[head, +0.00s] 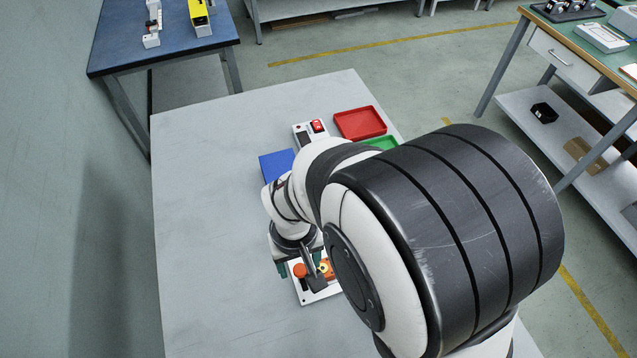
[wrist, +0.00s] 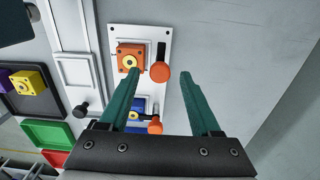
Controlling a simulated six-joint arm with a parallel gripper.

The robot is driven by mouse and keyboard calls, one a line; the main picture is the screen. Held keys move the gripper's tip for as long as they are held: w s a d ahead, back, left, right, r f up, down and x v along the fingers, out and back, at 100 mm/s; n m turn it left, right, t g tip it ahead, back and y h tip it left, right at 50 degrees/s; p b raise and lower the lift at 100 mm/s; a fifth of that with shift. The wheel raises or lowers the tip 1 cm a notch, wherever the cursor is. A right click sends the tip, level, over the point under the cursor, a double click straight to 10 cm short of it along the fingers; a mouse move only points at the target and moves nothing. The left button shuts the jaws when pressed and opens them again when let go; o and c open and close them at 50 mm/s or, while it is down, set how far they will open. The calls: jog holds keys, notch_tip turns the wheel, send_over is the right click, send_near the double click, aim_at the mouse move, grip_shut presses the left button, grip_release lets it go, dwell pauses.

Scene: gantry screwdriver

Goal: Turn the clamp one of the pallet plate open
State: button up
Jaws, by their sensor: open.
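The white pallet plate (wrist: 170,38) carries an orange block (wrist: 125,48) and a blue block (wrist: 137,103). A clamp with a round orange knob (wrist: 160,72) and a dark arm (wrist: 161,50) sits beside the orange block. A second orange knob (wrist: 155,127) is by the blue block. I cannot tell which clamp is numbered one. My gripper (wrist: 159,73) is open, its green fingers on either side of the upper knob in the wrist view, with gaps showing. In the head view my gripper (head: 300,266) is over the plate (head: 322,295), and my arm hides part of it.
Beyond my arm are a blue box (head: 275,166), a white box with a red switch (head: 317,127), a red tray (head: 361,122) and a green tray (head: 381,143). A yellow block (wrist: 28,83) shows in the wrist view. The left side of the grey table (head: 200,220) is clear.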

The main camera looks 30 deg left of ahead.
aim_at(301, 269)
notch_tip(301, 269, up, 15)
jog(key=d+r+m, duration=0.1)
jog(key=d+m, duration=0.6)
jog(key=d, duration=0.7)
jog(key=s+d+f+m+y, duration=0.1)
jog(key=s+d+m, duration=0.5)
jog(key=d+m, duration=0.1)
jog(key=shift+s+d+f+y, duration=0.3)
jog(key=shift+d+f+y, duration=0.05)
jog(key=shift+f+y, duration=0.05)
